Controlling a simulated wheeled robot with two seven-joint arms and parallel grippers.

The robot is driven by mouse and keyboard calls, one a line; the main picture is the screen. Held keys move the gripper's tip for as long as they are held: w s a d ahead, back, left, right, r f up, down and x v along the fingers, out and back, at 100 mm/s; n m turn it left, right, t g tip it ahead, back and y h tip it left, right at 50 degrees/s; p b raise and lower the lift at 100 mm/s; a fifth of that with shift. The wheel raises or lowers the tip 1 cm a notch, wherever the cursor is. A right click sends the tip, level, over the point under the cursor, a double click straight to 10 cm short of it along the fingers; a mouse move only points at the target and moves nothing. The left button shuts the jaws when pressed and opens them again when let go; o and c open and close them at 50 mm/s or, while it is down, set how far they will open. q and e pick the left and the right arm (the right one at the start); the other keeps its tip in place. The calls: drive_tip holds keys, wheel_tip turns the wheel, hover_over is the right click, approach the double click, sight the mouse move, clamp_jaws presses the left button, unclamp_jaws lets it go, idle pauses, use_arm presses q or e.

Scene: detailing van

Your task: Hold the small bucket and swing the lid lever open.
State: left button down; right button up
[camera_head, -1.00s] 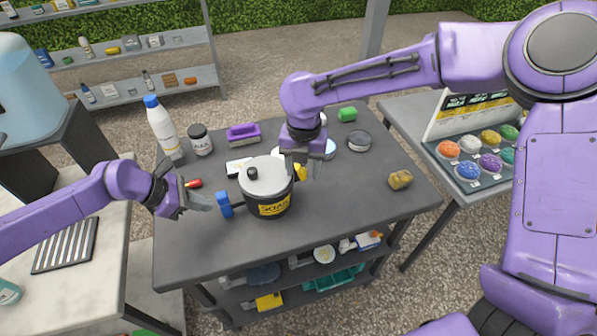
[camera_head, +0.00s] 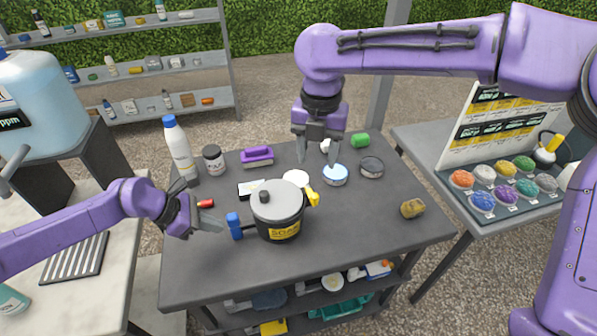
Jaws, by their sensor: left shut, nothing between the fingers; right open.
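The small bucket (camera_head: 279,231) is black with a yellow label and stands upright on the dark table, its grey lid (camera_head: 277,201) on top. A blue-ended handle (camera_head: 234,226) sticks out at its left, and a yellow lever (camera_head: 312,196) sits at its right rim. My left gripper (camera_head: 208,221) is shut and empty, left of the blue handle and apart from it. My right gripper (camera_head: 317,149) is open and empty, above and behind the yellow lever, not touching the bucket.
Behind the bucket stand a white bottle (camera_head: 179,150), a dark jar (camera_head: 214,159), a purple brush (camera_head: 257,156) and round tins (camera_head: 371,167). A yellow-brown item (camera_head: 412,208) lies at the right. The table's front right is clear. A side table (camera_head: 500,205) holds several coloured pads.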

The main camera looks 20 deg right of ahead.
use_arm(q)
drive_tip(key=c, duration=1.4)
unclamp_jaws()
drive_tip(key=shift+a, duration=0.1)
